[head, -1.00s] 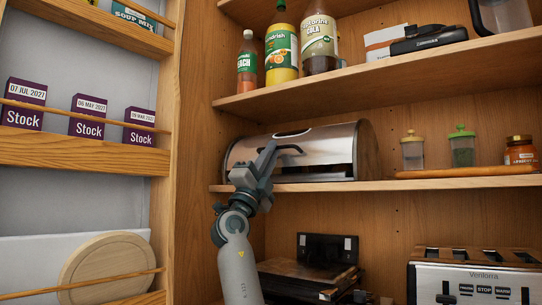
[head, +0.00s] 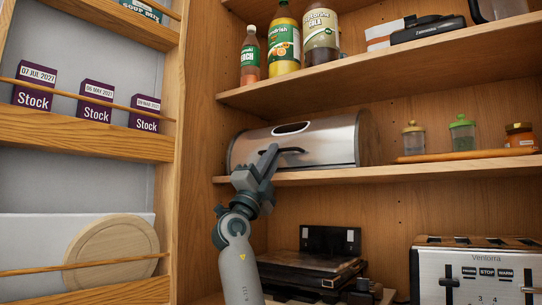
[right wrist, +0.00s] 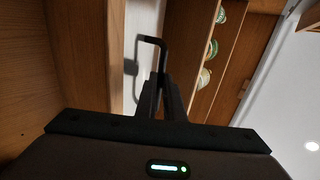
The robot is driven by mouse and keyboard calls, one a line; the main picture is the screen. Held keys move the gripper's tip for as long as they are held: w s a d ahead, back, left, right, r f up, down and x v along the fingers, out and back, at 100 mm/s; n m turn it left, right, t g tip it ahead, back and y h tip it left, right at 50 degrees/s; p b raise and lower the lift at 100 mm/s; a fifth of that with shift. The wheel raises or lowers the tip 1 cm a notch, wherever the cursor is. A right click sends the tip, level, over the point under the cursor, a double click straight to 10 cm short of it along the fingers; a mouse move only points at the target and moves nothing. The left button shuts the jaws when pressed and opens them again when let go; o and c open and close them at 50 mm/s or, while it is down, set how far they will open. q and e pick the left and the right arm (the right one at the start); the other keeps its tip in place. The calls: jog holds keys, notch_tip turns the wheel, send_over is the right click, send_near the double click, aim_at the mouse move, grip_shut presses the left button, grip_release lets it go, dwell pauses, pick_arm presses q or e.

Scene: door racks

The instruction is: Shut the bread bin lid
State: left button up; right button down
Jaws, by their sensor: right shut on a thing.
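The bread bin (head: 345,145) is a silver, rounded box with dark ends on the middle shelf of the cupboard. Its curved metal lid (head: 322,143) is down over the front, and no dark gap shows below it. A dark oval (head: 291,129) shows near the top. My right gripper (head: 270,155) is at the lid's dark bar handle (head: 291,150), shut on it. In the right wrist view the fingers (right wrist: 160,95) meet at the bent handle (right wrist: 152,41). The bin's lower left front is partly hidden by my gripper. My left gripper is not in view.
Bottles (head: 284,40) stand on the shelf above. A toaster (head: 475,265) and a dark appliance (head: 305,265) stand below. A door rack (head: 85,135) with Stock boxes is close on the left.

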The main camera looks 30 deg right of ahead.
jog(key=shift+w+d+f+g, duration=0.1)
jog(key=shift+d+f+g, duration=0.2)
jog(key=shift+d, duration=0.1)
jog(key=c, duration=1.9)
grip_release()
jog(key=shift+d+f, duration=0.1)
jog(key=shift+d, duration=0.1)
